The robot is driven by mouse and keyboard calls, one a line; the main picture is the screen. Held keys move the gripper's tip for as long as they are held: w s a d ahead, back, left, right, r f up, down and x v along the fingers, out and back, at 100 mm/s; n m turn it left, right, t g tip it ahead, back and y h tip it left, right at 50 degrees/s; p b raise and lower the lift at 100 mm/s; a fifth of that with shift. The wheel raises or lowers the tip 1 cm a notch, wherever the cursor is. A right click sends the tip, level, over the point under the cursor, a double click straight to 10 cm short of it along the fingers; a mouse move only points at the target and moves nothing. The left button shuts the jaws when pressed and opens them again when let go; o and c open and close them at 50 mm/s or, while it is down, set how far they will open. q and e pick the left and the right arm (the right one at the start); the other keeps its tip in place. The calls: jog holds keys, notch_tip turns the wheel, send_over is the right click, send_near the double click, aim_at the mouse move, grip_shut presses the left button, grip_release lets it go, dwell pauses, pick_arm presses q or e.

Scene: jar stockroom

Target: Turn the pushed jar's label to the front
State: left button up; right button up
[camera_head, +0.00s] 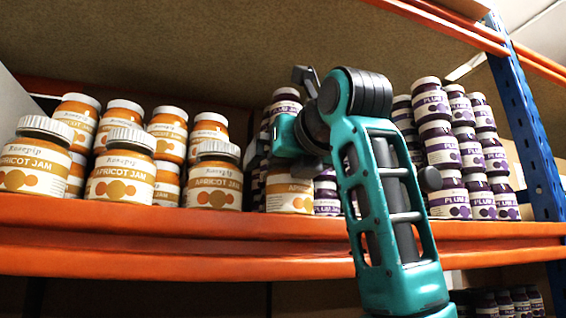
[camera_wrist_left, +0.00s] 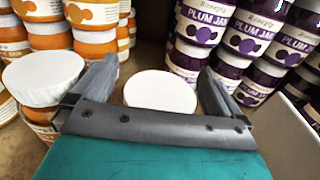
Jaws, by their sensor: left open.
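A front-row apricot jar (camera_head: 289,192) stands at the shelf edge, with the top of it hidden behind my left gripper (camera_head: 299,122). Its cream label with part of the word APRICOT and orange dots shows below the gripper. In the left wrist view, a white lid (camera_wrist_left: 161,91) sits between the two dark fingers of my left gripper (camera_wrist_left: 156,95), with gaps beside it; it appears to be this jar's lid. The fingers are open, and I cannot tell whether either touches the jar. My right gripper is not in view.
Apricot jars (camera_head: 122,170) stand to the left, some stacked, labels forward. Another white lid (camera_wrist_left: 45,77) is close outside the left finger. Stacked plum jars (camera_head: 441,150) stand to the right. The orange shelf beam (camera_head: 180,240) runs below; a blue upright (camera_head: 527,120) stands at right.

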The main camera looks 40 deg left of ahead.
aim_at(287, 182)
pick_arm(q)
jog(key=shift+f, duration=0.1)
jog(key=b+v, duration=0.1)
jog(key=v, duration=1.1)
jog(key=shift+s+d, duration=0.15)
jog(key=shift+d, duration=0.25)
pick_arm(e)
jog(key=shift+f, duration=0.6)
pick_arm(q)
jog(key=w+d+f+n+g+y+b, duration=0.2)
jog(key=w+f+n+g, duration=0.2)
jog(key=g, duration=0.1)
jog(key=a, duration=0.6)
jog(key=shift+s, duration=0.25)
jog(key=shift+w+a+p, duration=0.15)
jog(key=shift+a+p, duration=0.05)
jog(key=shift+a, duration=0.85)
jog(key=shift+w+a+p, duration=0.15)
jog(key=shift+a+p, duration=0.05)
jog(key=shift+a, duration=0.85)
jog(key=shift+w+a+p, duration=0.2)
jog(key=shift+a, duration=0.8)
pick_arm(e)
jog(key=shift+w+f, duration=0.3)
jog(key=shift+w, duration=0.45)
